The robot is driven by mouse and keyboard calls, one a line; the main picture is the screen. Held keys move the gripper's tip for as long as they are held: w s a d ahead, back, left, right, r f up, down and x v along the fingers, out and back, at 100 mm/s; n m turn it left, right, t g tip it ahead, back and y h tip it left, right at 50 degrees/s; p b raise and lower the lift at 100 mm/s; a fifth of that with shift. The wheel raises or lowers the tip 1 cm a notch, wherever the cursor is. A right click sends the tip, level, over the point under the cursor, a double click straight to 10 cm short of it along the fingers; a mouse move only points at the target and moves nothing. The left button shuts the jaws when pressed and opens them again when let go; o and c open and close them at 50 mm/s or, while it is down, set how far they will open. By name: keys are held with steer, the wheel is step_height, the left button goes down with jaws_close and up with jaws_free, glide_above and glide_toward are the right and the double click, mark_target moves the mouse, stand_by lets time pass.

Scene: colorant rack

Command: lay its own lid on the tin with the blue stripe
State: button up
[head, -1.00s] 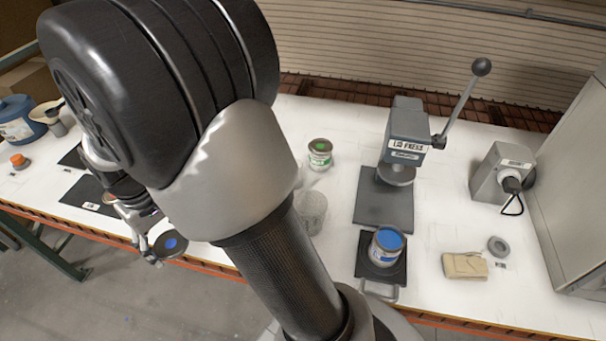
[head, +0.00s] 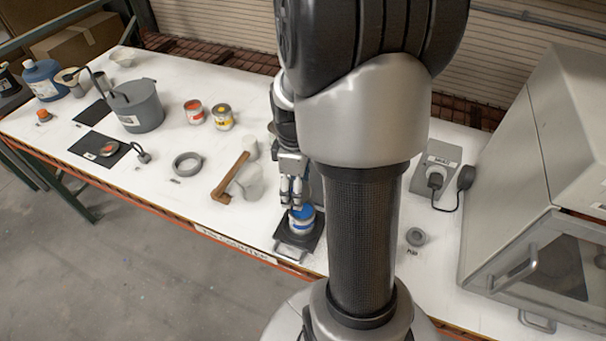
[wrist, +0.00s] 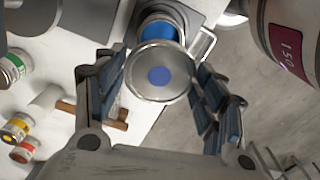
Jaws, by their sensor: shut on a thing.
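The tin with the blue stripe (head: 301,226) stands open and upright on a small dark tray (head: 284,244) near the bench's front edge. Blue paint shows in its mouth in the wrist view (wrist: 158,31). My gripper (head: 293,203) is just above the tin. In the wrist view my gripper (wrist: 160,78) is shut on a round metal lid with a blue dot (wrist: 160,76), held between the two fingers. The lid overlaps the near part of the tin's mouth in that view; the gap between them cannot be judged. In the head view I cannot make out the lid clearly.
A wooden-handled mallet (head: 230,178), a grey ring (head: 187,163), a red tin (head: 194,112) and a yellow tin (head: 222,118) stand left of the tray. A grey bucket (head: 137,108) is farther left. A grey cabinet (head: 535,185) is at right. My arm hides the press.

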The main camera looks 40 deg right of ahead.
steer(key=shift+s+d+r+n, duration=0.15)
steer(key=shift+s+d+n, duration=0.25)
steer(key=shift+s+d, duration=0.15)
steer(key=shift+f+b, duration=2.2)
steer(key=shift+f, duration=0.7)
steer(key=shift+f+b, duration=0.5)
steer(key=shift+f, duration=0.2)
steer(key=o, duration=0.8)
steer(key=shift+r, duration=0.1)
